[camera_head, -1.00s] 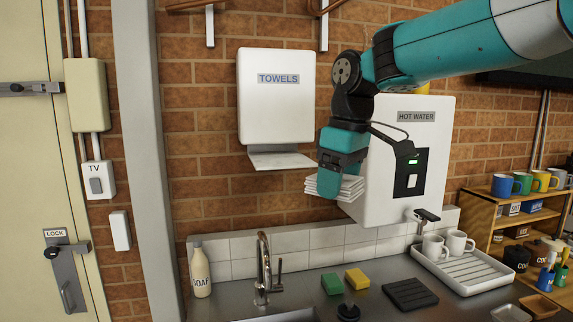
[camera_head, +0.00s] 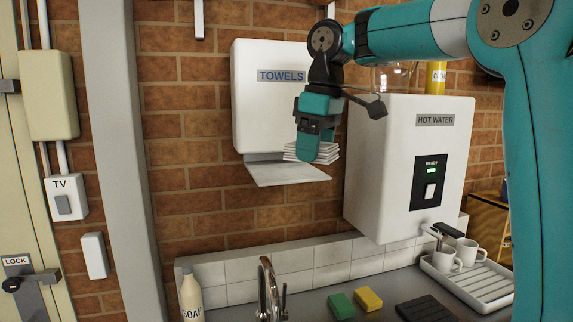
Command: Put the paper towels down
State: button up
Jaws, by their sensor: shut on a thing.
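My gripper (camera_head: 318,150) is shut on a stack of white paper towels (camera_head: 292,152). The stack is near the right part of the open tray (camera_head: 285,177) under the white TOWELS dispenser (camera_head: 262,105) on the brick wall. In the picture the stack overlaps the tray's right side. I cannot tell whether it touches the tray or hangs above and in front of it. The gripper points down, and its fingers hide part of the stack.
The white HOT WATER unit (camera_head: 395,200) is on the wall just right of the gripper. Below are a tap (camera_head: 268,290), a soap bottle (camera_head: 191,295), a green sponge (camera_head: 341,305), a yellow sponge (camera_head: 368,299) and a white drainer tray (camera_head: 490,302) with mugs. Open air lies beneath the dispenser tray.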

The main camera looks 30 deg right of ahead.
jog(key=p, duration=0.8)
send_near(290, 174)
jog(key=shift+w+a+f+b, duration=0.1)
jog(key=shift+a+f+b, duration=0.15)
jog(key=shift+f+b, duration=0.25)
jog(key=shift+w+a+f+b, duration=0.1)
jog(key=shift+a+f+b, duration=0.15)
jog(key=shift+f+b, duration=0.25)
notch_tip(290, 174, down, 4)
jog(key=b, duration=0.2)
jog(key=shift+f+b, duration=0.25)
jog(key=shift+b, duration=0.1)
jog(key=shift+w+f+p, duration=0.15)
jog(key=shift+f+p, duration=0.1)
jog(key=shift+p, duration=0.15)
jog(key=shift+d, duration=0.1)
jog(key=shift+f, duration=0.1)
